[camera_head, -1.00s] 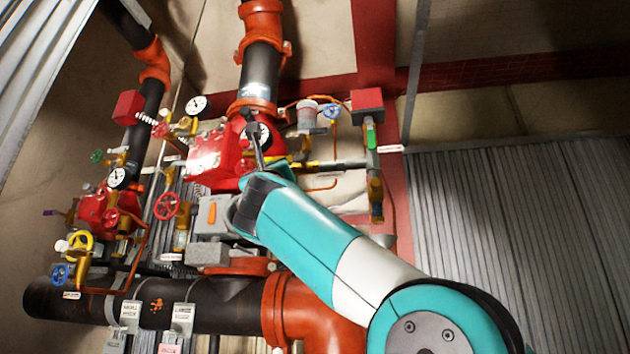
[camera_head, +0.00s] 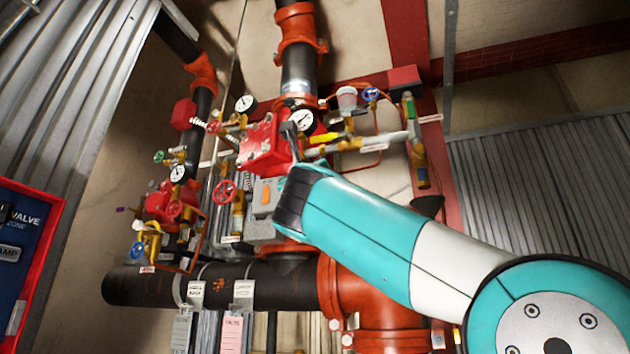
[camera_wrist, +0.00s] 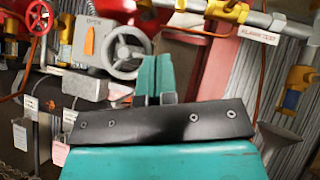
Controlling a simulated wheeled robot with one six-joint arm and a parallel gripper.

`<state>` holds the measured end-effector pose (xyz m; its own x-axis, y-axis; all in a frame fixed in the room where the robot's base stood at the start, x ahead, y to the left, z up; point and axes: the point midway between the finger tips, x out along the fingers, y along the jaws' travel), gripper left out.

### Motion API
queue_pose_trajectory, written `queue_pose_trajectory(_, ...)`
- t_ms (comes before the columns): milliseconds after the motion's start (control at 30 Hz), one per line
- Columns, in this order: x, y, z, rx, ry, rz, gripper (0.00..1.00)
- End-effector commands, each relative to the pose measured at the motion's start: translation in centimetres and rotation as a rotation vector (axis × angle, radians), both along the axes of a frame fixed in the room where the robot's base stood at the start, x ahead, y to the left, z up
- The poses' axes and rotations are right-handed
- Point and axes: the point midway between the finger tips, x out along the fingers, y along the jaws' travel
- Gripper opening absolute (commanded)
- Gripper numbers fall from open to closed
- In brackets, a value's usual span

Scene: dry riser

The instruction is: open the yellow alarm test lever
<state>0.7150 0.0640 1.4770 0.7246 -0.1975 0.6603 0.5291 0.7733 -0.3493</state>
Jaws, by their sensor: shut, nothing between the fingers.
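The yellow alarm test lever (camera_head: 325,138) lies along the thin horizontal pipe beside the red valve body in the head view. In the wrist view, yellow valve parts (camera_wrist: 228,11) show at the top edge, near a white tag that seems to read "ALARM TEST" (camera_wrist: 258,34); which part is the lever is unclear. My gripper (camera_head: 289,133) is left of the lever in the head view, in front of the red valve; depth between them is hard to tell. In the wrist view my gripper (camera_wrist: 155,80) has its fingers together, with nothing between them, below and left of the yellow parts.
A grey handwheel (camera_wrist: 126,52) and a grey box with an orange pointer (camera_wrist: 89,41) are near the fingers. A red handwheel (camera_head: 224,191), pressure gauges and copper tubes crowd the left. A large dark pipe (camera_head: 150,285) runs below. A grey corrugated wall stands right.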

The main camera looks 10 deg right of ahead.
Motion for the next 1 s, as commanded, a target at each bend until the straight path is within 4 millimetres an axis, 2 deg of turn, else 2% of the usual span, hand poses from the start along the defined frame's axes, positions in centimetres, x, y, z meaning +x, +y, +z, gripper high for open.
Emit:
queue_pose_trajectory(33, -0.7, 0.5, -1.2, 0.000, 0.000, 0.005, 0.00)
queue_pose_trajectory(233, -1.9, 1.4, -2.4, 0.000, 0.000, 0.001, 0.00)
queue_pose_trajectory(1000, -1.7, 1.7, -2.9, -0.033, 0.026, -0.006, 0.00)
